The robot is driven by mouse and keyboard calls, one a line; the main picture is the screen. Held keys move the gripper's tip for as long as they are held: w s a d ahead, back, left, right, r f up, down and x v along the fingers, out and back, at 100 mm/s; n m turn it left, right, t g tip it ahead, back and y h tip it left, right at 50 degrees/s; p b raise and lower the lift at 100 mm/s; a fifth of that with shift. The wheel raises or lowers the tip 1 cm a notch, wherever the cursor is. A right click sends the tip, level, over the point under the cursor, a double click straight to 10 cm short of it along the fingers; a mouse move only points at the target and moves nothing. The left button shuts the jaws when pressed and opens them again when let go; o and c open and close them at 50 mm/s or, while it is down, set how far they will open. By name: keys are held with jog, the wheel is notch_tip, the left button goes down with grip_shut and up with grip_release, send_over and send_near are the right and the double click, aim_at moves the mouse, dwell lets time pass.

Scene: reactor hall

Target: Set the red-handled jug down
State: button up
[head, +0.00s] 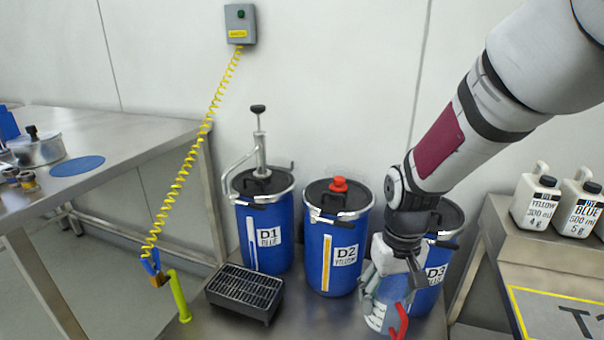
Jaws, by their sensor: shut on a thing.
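The red-handled jug (377,317) is a clear vessel with a red handle (400,322) at the lower middle right of the head view. My gripper (388,283) points down and is shut on the jug near its top. The jug is upright or nearly so, in front of drum D3 (430,283), which it and my arm partly hide. The gripper's fingertips are hard to make out. I cannot tell whether the jug's base touches the steel surface (300,318) below it.
Drum D1 (265,240) with a hand pump and drum D2 (331,250) with a red cap stand left of D3. A black grated tray (245,292) sits before D1. A yellow coiled cable (185,165) hangs at left. White bottles (536,203) stand on the right bench.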

jog(key=d+r+m, duration=0.1)
jog(key=d+r, duration=0.1)
jog(key=shift+s+d+r, duration=0.15)
jog(key=shift+d+r, duration=0.15)
jog(key=shift+r, duration=0.05)
notch_tip(320, 180, up, 2)
jog(key=p, duration=0.5)
notch_tip(320, 180, up, 11)
jog(key=p, duration=1.9)
send_over(405, 286)
jog(key=s+a, duration=0.1)
jog(key=s, duration=0.3)
jog(key=shift+w, duration=0.15)
jog(key=w+a+f+n+b, duration=0.3)
jog(key=a+f+n+b, duration=0.25)
jog(key=f+b, duration=0.4)
jog(key=w+a+f+n+b, duration=0.2)
jog(key=a+f+n+b, duration=0.2)
jog(key=a+f+b, duration=0.5)
jog(key=w+a+f+n+b, duration=0.2)
jog(key=w+f+n+b, duration=0.15)
jog(key=f+b, duration=0.65)
jog(key=shift+n, duration=0.4)
jog(key=f, duration=0.4)
jog(key=f+b, duration=0.1)
jog(key=f, duration=0.3)
jog(key=f+b, duration=0.1)
jog(key=f, duration=0.3)
jog(key=shift+s+a, duration=0.15)
jog(key=shift+s, duration=0.1)
